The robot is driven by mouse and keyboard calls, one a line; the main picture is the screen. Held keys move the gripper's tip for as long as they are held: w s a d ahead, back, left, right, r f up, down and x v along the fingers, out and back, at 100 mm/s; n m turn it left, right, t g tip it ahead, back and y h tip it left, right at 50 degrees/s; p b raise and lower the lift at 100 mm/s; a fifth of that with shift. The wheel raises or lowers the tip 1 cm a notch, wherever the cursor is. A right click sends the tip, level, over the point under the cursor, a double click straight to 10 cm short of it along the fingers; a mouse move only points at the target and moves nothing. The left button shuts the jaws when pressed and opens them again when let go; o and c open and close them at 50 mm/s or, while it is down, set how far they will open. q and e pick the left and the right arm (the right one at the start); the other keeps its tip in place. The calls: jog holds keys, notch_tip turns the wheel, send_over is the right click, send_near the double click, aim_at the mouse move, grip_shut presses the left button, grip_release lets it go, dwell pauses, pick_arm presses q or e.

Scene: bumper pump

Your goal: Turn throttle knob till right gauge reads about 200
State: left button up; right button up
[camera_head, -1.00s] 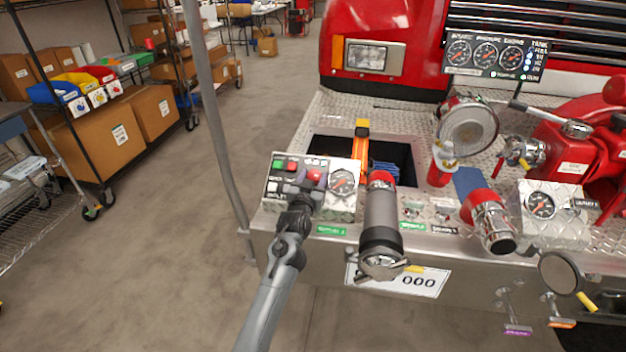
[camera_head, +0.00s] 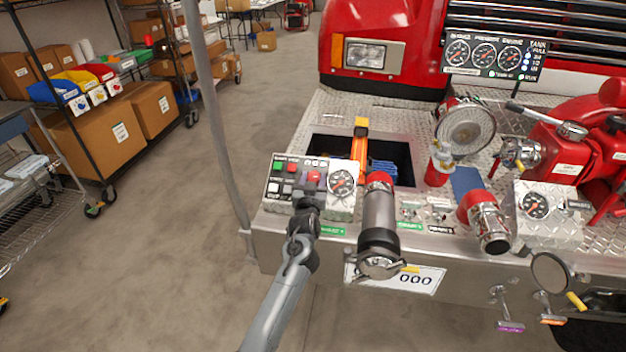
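A red knob (camera_head: 314,176) sits on the sloped control panel (camera_head: 281,207) at the left of the bumper, beside a round gauge (camera_head: 342,183). My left gripper (camera_head: 310,186) is at this knob from the front, partly covering it and the panel. Its fingers are too small and hidden to show whether they are closed on the knob. The upper panel has three gauges, the rightmost gauge (camera_head: 510,56) among them. Another gauge (camera_head: 535,205) is on the right-hand box. The needle readings are too small to tell. My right gripper is not in view.
A grey capped cylinder with a red top (camera_head: 380,215) stands close to the right of the control panel. A red-and-chrome pipe fitting (camera_head: 486,220) and a round chrome lamp (camera_head: 465,130) are further right. The floor at left is clear up to the shelves (camera_head: 85,130).

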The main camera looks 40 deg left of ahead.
pick_arm(q)
jog(key=o, duration=0.4)
jog(key=shift+c, duration=0.2)
jog(key=shift+s+d, duration=0.2)
jog(key=shift+s, duration=0.15)
jog(key=p+v, duration=0.3)
jog(key=v, duration=0.7)
jog(key=shift+f, duration=0.1)
